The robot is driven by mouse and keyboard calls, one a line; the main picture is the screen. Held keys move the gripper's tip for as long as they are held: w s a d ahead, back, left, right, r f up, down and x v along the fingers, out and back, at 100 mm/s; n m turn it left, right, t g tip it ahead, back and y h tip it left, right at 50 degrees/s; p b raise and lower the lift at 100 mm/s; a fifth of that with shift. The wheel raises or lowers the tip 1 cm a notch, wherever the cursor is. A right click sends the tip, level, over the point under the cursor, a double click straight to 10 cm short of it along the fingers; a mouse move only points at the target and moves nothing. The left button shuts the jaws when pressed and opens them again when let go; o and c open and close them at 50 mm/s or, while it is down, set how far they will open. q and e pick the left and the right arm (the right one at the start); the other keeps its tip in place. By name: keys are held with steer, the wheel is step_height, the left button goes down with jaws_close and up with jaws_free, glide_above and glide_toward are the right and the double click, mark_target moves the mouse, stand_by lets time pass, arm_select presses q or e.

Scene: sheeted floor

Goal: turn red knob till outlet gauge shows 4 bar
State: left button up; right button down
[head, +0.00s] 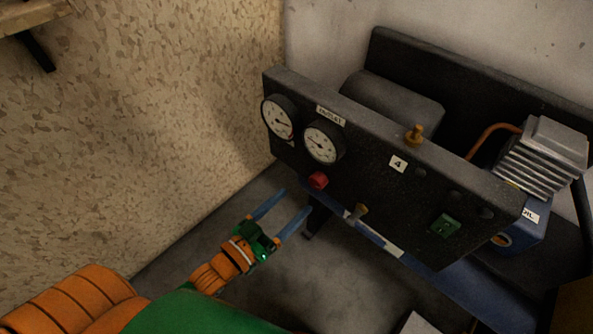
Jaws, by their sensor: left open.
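The red knob (318,180) sticks out of the front of the black panel (380,185), below the gauges. The outlet gauge (322,143) is the right one of two round white dials, under a small label that seems to read OUTLET. Its needle is too small to read surely. Another gauge (279,117) is at its upper left. My left gripper (288,198) is open and empty, its two blue fingers pointing up and right toward the panel. Its fingertips are just below and left of the red knob, with no visible contact. My right gripper is not in view.
A brass fitting (414,134) stands on the panel's top edge. A finned compressor head (545,155) is behind at right. A speckled wall (130,120) bounds the left.

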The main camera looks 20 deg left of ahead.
mark_target(314, 186)
arm_select(q)
steer(key=x, duration=0.4)
steer(key=d+x, duration=0.1)
steer(key=x, duration=0.1)
steer(key=shift+r+b, duration=0.3)
steer(key=shift+r, duration=0.1)
steer(key=shift+w+d, duration=0.1)
steer(key=shift+w, duration=0.1)
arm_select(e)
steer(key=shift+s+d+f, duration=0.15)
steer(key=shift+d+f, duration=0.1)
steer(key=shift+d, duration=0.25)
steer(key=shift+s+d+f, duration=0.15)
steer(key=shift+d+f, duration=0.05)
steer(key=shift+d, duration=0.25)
arm_select(q)
jaws_close()
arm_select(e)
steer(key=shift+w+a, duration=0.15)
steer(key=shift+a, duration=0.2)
